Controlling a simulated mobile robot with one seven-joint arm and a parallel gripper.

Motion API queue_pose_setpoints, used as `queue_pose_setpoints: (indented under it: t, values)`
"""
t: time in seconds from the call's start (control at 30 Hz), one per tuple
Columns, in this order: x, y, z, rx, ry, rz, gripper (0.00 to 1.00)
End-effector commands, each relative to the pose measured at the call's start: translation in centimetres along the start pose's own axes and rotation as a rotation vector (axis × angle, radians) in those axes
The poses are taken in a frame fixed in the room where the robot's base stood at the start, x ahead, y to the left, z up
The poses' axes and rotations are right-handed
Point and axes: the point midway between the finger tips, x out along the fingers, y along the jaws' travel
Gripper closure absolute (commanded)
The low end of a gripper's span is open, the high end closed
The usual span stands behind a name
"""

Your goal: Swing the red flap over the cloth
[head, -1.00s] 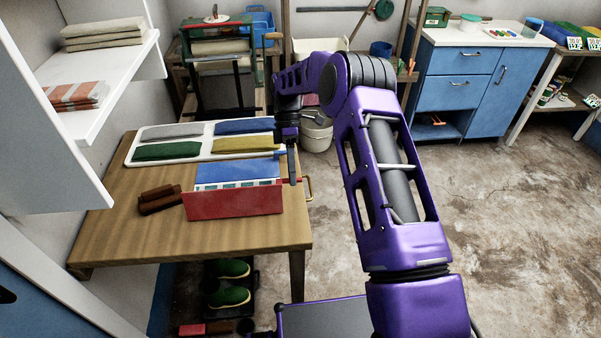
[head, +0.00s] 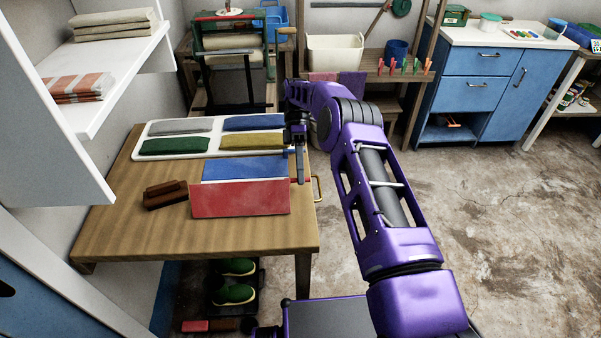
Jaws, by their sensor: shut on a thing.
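The red flap (head: 240,199) is at the front of a folding board on the wooden table, tilted up toward a blue panel (head: 245,168) behind it. My gripper (head: 300,178) is at the right side of the board, pointing down, by the right end of the red flap's upper edge. It is shut on the red flap there, though the jaws are small and the exact grip is hard to see. The cloth in the board cannot be made out; the raised flap hides the strip between red and blue.
A white tray (head: 190,156) with grey, blue, green and yellow folded cloths lies behind the board. A brown brush-like block (head: 165,194) lies to its left. A white shelf (head: 110,85) overhangs the table's left side. The table front (head: 150,240) is clear.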

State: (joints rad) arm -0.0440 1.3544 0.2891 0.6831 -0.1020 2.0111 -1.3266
Motion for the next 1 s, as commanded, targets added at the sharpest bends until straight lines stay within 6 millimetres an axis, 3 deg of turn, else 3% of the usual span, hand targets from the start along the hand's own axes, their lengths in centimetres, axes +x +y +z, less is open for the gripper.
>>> queue_pose_setpoints:
  t: [0.13, 0.17, 0.33, 0.73, 1.0]
  values:
    - [0.3, 0.1, 0.0, 0.0, -0.002, -0.007, 1.0]
    - [0.3, 0.1, 0.0, 0.0, -0.002, -0.007, 0.81]
    - [0.2, 0.0, 0.0, 0.0, -0.001, -0.004, 0.53]
    - [-0.2, -0.2, 0.0, 0.0, 0.0, 0.015, 0.53]
    - [-1.0, -1.0, 0.2, 0.0, 0.0, 0.135, 0.53]
